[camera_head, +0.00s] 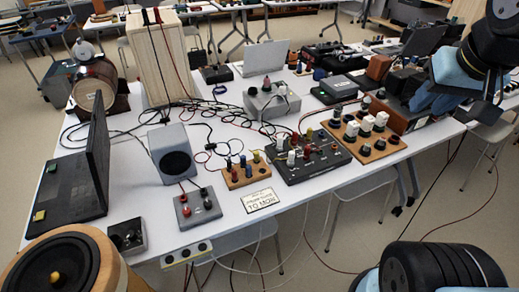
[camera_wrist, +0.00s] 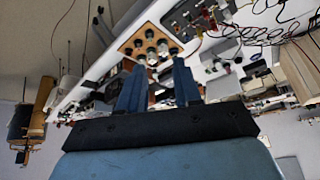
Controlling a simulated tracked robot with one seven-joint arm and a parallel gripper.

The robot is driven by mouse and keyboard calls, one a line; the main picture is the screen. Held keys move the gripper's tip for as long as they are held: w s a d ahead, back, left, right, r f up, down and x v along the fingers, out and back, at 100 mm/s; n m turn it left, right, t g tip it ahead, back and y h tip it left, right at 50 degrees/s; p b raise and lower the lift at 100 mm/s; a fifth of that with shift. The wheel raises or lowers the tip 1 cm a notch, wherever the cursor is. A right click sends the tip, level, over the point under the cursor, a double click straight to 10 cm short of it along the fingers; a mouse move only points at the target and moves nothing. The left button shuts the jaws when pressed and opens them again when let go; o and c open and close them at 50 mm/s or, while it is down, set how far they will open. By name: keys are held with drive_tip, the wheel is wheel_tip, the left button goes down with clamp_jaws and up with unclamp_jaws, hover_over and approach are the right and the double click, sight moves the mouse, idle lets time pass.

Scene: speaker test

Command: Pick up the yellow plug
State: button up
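A small wooden block (camera_head: 246,179) near the table's front holds a row of upright plugs in red, blue and yellow. The yellow plug (camera_head: 256,157) is at the block's right end. Another small yellowish piece (camera_head: 309,133) stands on the black control box (camera_head: 312,163) just to the right. My gripper (camera_wrist: 158,64) is open, its two dark blue fingers apart with nothing held between them. It is away from the yellow plug; beyond the fingertips is a wooden board with several dark knobs. I cannot make out the yellow plug in the wrist view.
The white table (camera_head: 270,226) is crowded. A grey speaker (camera_head: 171,152), an open black laptop (camera_head: 77,180) and a grey box with red and black knobs (camera_head: 197,208) stand left of the block. A paper label (camera_head: 260,200) lies in front. Loose cables run behind.

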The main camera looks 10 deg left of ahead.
drive_tip(key=w+a+f+g+y, duration=0.1)
drive_tip(key=w+a+f, duration=0.3)
drive_tip(key=w+a, duration=0.3)
drive_tip(key=n, duration=0.2)
approach(257, 153)
drive_tip(key=x, duration=0.5)
drive_tip(key=shift+f, duration=0.5)
drive_tip(key=x, duration=0.3)
drive_tip(key=shift+w+a+f, duration=0.1)
drive_tip(key=shift+w+a, duration=0.05)
drive_tip(key=shift+w, duration=0.2)
drive_tip(key=shift+x, duration=0.75)
drive_tip(key=shift+c, duration=0.2)
